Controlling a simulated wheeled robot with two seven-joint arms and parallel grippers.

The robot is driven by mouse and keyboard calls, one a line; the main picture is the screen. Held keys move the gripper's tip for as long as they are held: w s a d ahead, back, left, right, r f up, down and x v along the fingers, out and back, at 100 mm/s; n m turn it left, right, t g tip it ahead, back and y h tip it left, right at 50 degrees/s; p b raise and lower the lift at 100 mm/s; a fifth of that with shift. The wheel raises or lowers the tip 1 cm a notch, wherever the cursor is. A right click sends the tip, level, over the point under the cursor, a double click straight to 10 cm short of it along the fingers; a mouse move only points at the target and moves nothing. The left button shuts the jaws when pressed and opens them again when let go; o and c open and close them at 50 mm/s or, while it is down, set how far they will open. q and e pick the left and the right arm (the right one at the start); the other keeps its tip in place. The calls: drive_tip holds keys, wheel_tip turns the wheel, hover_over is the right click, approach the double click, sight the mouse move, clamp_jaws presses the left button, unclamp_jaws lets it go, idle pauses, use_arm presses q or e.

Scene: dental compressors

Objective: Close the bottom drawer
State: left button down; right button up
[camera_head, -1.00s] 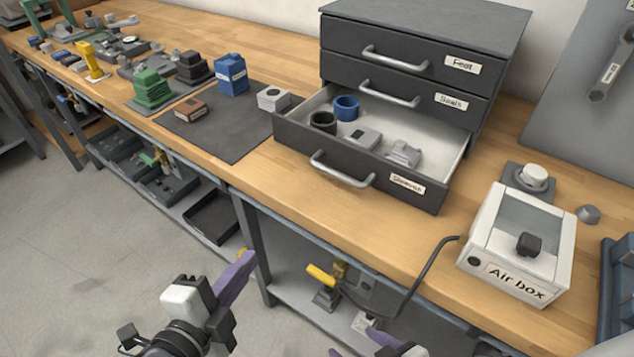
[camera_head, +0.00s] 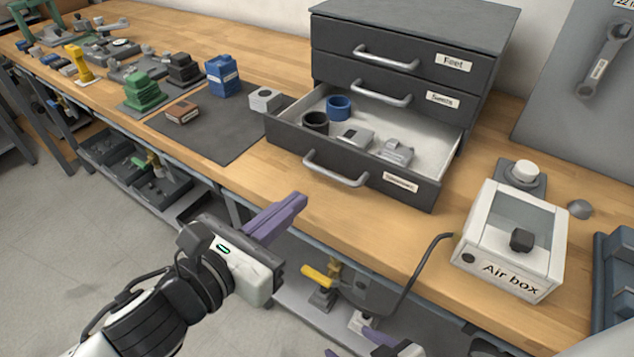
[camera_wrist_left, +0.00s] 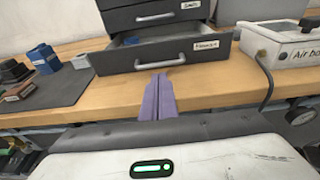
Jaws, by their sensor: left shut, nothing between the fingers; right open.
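The bottom drawer (camera_head: 385,186) of the dark grey cabinet (camera_head: 400,22) is pulled out over the workbench. It holds a black ring, a blue ring and two grey parts. Its bar handle (camera_head: 335,170) faces me. My left gripper (camera_head: 296,202) is shut and empty, in front of the bench edge, below and left of the handle. In the left wrist view its purple fingers (camera_wrist_left: 157,98) point toward the drawer front (camera_wrist_left: 170,52), apart from it. My right gripper (camera_head: 365,345) shows only in part at the bottom edge, with its purple fingers spread.
A white air box (camera_head: 510,240) stands right of the drawer, with a dark hose beside it. A dark mat (camera_head: 215,135) with a blue block (camera_head: 222,75) and small parts lies to the left. Bare bench top lies in front of the drawer.

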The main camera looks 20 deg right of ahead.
sight(328, 175)
use_arm(q)
drive_tip(key=x, duration=0.7)
drive_tip(key=shift+w+d+f, duration=0.1)
drive_tip(key=shift+w+d, duration=0.05)
drive_tip(key=shift+d, duration=0.1)
use_arm(e)
drive_tip(key=shift+w, duration=0.1)
